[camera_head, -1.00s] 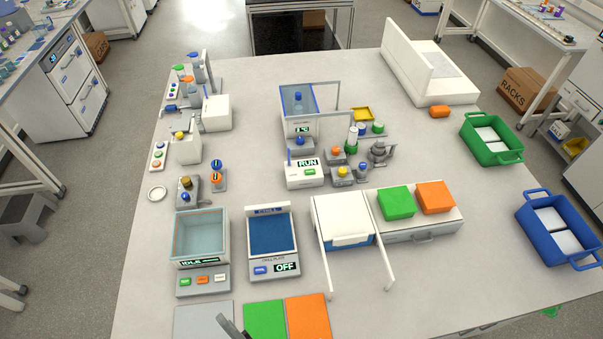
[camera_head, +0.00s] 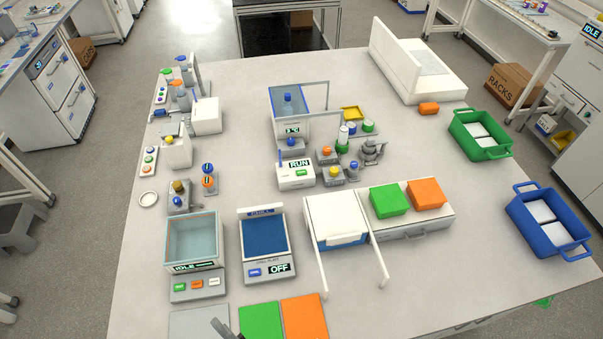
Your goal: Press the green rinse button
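Green buttons show in more than one place, and I cannot read which is labelled rinse. A dark bar at the bottom edge (camera_head: 221,328), by the grey and green mats, looks like the tip of my gripper. Most of it is cut off, and its fingers cannot be made out. It touches no button.
A chill plate (camera_head: 264,270) reading OFF stands right of the tank. A white box with rails (camera_head: 338,218) is further right. Grey, green (camera_head: 261,322) and orange (camera_head: 304,316) mats lie in front. A caddy with bottles (camera_head: 179,205) stands behind the tank.

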